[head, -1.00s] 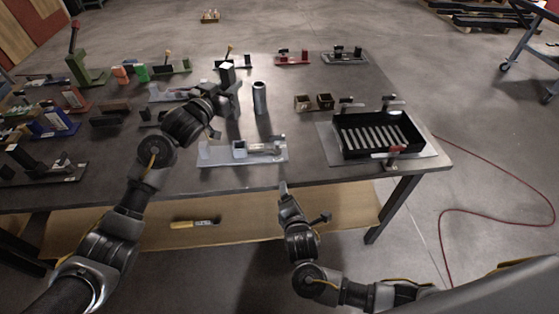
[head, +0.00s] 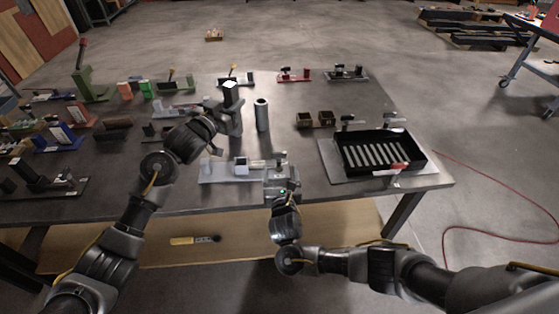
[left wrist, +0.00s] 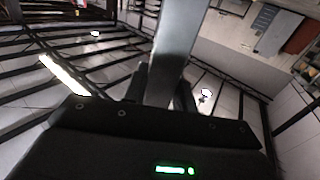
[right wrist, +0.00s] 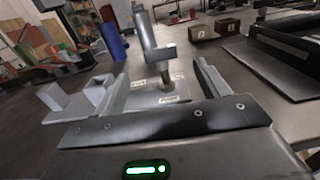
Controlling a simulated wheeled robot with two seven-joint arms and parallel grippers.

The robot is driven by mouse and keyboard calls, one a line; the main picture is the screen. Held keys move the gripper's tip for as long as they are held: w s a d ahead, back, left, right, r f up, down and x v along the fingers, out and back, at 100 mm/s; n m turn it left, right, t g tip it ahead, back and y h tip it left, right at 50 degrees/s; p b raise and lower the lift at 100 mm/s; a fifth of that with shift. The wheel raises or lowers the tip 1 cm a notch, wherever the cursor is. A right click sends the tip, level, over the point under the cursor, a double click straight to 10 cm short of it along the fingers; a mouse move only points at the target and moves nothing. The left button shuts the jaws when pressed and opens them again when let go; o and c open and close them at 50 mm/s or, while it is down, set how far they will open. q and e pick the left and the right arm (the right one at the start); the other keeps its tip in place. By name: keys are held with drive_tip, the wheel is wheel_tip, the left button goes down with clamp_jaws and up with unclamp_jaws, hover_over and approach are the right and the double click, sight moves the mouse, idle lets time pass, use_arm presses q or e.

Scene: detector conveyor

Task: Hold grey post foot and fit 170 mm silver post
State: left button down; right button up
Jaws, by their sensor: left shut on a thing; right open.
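My left gripper (head: 232,120) is shut on a silver post (head: 230,92) and holds it roughly upright above the table. In the left wrist view the post (left wrist: 178,45) rises between the fingers; its lower end is hidden. A grey foot-like block (head: 241,165) with a square opening sits on a light fixture plate (head: 215,172) at the table's front. My right gripper (head: 279,172) is open at the fixture's right end. In the right wrist view a toggle clamp with a raised arm (right wrist: 152,48) stands just beyond and between the open fingers (right wrist: 160,92), apparently not gripped.
Two brown boxes (head: 316,119) and a black slotted tray (head: 415,148) on a plate are to the right. Several fixtures crowd the table's left side and back.

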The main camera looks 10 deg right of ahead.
sight(279, 157)
drive_tip(key=w, duration=0.3)
drive_tip(key=w+d, duration=0.1)
drive_tip(key=w, duration=0.6)
drive_tip(key=shift+d, duration=0.25)
drive_tip(key=shift+c, duration=0.2)
